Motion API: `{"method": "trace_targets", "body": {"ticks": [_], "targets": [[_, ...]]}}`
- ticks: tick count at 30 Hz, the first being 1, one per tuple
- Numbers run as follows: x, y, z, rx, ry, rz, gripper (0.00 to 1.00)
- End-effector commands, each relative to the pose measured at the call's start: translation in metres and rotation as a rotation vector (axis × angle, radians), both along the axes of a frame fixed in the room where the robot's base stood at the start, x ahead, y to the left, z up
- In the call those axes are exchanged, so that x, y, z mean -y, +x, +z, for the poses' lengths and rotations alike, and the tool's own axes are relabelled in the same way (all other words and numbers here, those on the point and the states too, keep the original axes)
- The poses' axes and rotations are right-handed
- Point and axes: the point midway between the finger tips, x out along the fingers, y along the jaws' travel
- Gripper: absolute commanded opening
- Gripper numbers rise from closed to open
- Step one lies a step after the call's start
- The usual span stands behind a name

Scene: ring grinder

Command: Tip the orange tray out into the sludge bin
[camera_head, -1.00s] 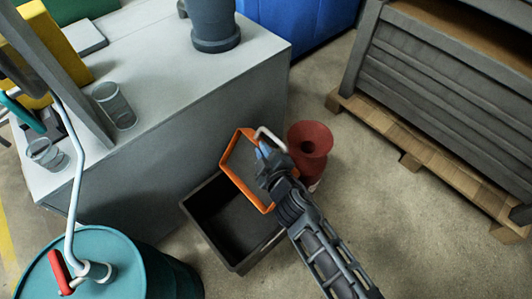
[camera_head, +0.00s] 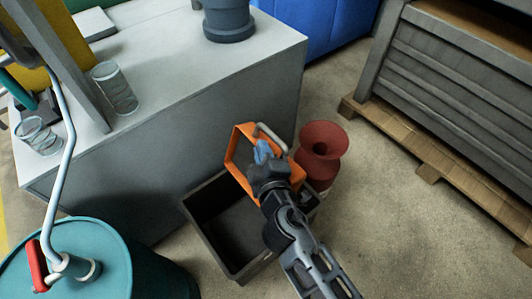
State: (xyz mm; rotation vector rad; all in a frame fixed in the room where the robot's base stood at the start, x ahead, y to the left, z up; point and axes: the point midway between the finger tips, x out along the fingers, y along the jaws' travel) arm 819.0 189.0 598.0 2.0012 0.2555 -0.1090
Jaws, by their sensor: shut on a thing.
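The orange tray (camera_head: 236,158) is tilted steeply, nearly on edge, above the dark open bin (camera_head: 203,237) on the floor, which looks like the sludge bin. A grey handle (camera_head: 273,136) stands out at the tray's upper right. My gripper (camera_head: 263,152) is shut at the handle side of the tray and holds it up. My wrist hides the tray's lower right part and some of the bin's right side. The inside of the bin looks dark and its contents cannot be made out.
A grey cabinet (camera_head: 180,120) stands directly behind the bin. A red funnel-shaped vessel (camera_head: 321,150) stands close to the right of the tray. A teal drum (camera_head: 90,265) with a pump is at lower left. A wooden pallet (camera_head: 455,180) with a grey crate stands right; floor between is clear.

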Motion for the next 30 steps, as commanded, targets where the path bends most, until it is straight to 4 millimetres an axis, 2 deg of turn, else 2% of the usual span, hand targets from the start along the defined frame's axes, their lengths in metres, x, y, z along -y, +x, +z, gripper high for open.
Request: {"method": "trace_targets", "body": {"ticks": [30], "targets": [[-0.033, -0.022, 0.001, 0.157, -0.225, 0.0, 0.0]]}}
